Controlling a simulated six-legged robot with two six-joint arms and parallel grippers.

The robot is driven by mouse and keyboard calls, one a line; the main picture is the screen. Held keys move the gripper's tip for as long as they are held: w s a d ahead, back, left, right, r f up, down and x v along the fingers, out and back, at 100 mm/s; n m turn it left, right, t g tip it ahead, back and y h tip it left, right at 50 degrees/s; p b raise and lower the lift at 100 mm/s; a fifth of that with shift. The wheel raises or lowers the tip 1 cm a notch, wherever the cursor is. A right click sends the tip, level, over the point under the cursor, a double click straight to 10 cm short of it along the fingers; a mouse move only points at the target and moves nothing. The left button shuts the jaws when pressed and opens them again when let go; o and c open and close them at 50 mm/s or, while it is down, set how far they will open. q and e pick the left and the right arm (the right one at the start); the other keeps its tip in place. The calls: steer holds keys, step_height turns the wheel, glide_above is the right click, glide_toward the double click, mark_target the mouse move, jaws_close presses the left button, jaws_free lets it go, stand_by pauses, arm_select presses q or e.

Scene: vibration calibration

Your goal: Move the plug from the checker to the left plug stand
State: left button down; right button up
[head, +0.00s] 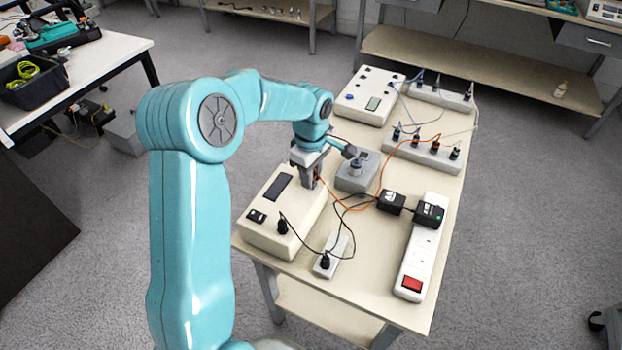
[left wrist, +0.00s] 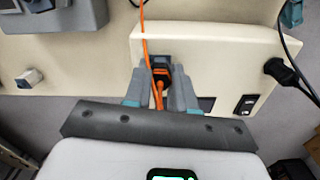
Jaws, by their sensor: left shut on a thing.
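The checker (head: 262,225) is a cream box with a dark display at the near left of the table; it also shows in the left wrist view (left wrist: 222,52). My left gripper (head: 313,180) is at the checker's right part, pointing down. In the left wrist view its fingers (left wrist: 160,85) are shut on a dark plug with an orange cable (left wrist: 158,76). I cannot tell how deep the plug sits in the checker. Two long white plug stands carry several plugs, one nearer (head: 420,155) and one farther (head: 432,98); I cannot tell which is called left. My right gripper is not in view.
A grey device (head: 352,183) stands just right of the gripper. Black adapters (head: 391,202) sit on and beside a white power strip (head: 412,268). A white socket block (head: 337,258) lies in front. A white box (head: 362,95) stands at the back. Loose cables cross the table's middle.

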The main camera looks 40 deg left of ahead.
arm_select(q)
steer(key=shift+r+p, duration=0.45)
steer(key=shift+r, duration=0.45)
stand_by(0.7)
steer(key=shift+r+p, duration=1.15)
steer(key=shift+r, duration=0.5)
